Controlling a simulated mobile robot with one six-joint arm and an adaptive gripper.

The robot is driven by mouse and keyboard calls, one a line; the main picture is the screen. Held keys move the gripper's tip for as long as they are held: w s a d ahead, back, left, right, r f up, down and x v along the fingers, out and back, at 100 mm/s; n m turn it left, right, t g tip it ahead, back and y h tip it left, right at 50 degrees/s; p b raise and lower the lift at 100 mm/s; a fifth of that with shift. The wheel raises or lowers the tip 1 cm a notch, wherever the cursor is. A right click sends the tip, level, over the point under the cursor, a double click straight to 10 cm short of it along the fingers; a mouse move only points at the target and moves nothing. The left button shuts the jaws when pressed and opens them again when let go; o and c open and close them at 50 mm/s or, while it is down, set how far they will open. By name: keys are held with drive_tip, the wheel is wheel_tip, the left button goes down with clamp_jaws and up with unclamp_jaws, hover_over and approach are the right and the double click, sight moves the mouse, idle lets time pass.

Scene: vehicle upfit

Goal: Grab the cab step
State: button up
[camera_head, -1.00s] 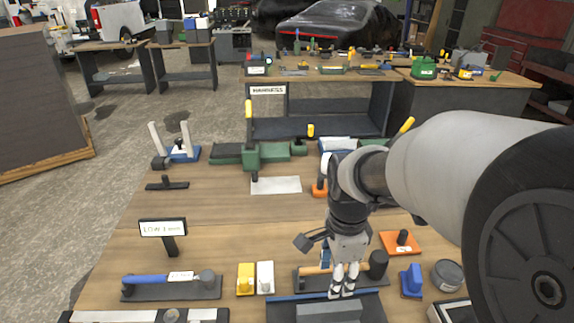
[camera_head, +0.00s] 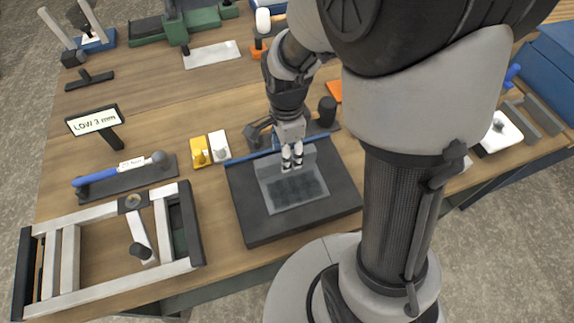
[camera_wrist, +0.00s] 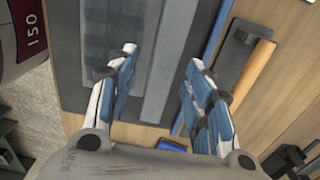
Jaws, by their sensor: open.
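The cab step (camera_head: 294,190) is a grey angled piece with a dark patterned tread and an upright plate along its far side. It lies on a dark mat (camera_head: 254,228) with a blue back edge. My gripper (camera_head: 291,162) points down at the upright plate, its fingertips at the plate's top. In the wrist view the open fingers (camera_wrist: 161,57) lie on either side of the step's grey plate (camera_wrist: 167,62), with a gap visible. The tread (camera_wrist: 90,45) is left of the fingers. I cannot tell whether either finger touches the plate.
A hammer with a wooden handle (camera_wrist: 255,70) lies close beyond the blue edge. Yellow (camera_head: 199,152) and white (camera_head: 219,146) blocks stand left of the mat. A metal frame (camera_head: 62,262) lies at the front left. A "LOW 3 mm" sign (camera_head: 94,121) stands behind a blue-handled tool (camera_head: 95,177).

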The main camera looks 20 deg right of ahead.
sight(292, 178)
wheel_tip(292, 178, down, 5)
drive_tip(key=shift+w+a+r+b, duration=0.15)
drive_tip(key=shift+b, duration=0.7)
drive_tip(key=shift+r, duration=0.1)
drive_tip(key=shift+c, duration=0.4)
clamp_jaws()
